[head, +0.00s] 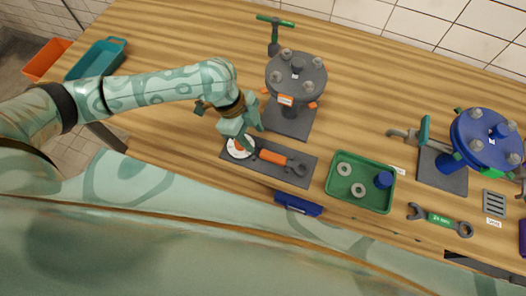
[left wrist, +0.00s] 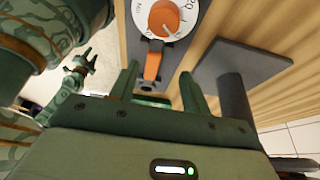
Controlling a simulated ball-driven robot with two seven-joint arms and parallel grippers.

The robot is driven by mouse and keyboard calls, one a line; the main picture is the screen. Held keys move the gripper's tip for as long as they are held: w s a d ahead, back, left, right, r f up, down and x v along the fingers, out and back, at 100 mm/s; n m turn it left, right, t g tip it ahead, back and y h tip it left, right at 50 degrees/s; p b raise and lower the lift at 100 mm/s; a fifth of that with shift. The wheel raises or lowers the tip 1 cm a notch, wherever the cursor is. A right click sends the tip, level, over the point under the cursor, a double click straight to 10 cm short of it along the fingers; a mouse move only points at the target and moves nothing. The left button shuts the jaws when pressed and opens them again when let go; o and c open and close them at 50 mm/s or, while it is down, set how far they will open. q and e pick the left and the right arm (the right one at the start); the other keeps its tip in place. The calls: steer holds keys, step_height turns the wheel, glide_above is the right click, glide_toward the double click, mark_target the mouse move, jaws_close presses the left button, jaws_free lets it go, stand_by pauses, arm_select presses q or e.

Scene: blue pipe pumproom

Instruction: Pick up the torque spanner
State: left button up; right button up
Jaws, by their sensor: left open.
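The torque spanner (head: 272,157) lies on a dark grey mat (head: 310,176) near the front edge of the bench. It has an orange handle and a grey open-jawed head at its right end. A white dial with an orange centre (head: 238,148) sits at its left end; I cannot tell whether they are joined. My left gripper (head: 248,142) is open and empty, just above the spanner's left part. In the left wrist view the orange handle (left wrist: 152,64) shows beyond the two fingers (left wrist: 160,75). A gripper with two prongs, apparently my right one (left wrist: 78,65), shows at the left there.
A grey flanged stand (head: 297,72) rises just behind the mat. A green tray (head: 343,200) with rings and a blue cup is to the right.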

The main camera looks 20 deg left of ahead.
mark_target(264, 153)
arm_select(q)
steer(key=shift+s+d+f, duration=0.3)
steer(key=shift+f, duration=0.3)
steer(key=b+x, duration=0.1)
steer(key=x, duration=0.3)
steer(key=shift+s+d+f, duration=0.15)
steer(key=shift+d+f, duration=0.05)
steer(key=shift+d, duration=0.1)
jaws_close()
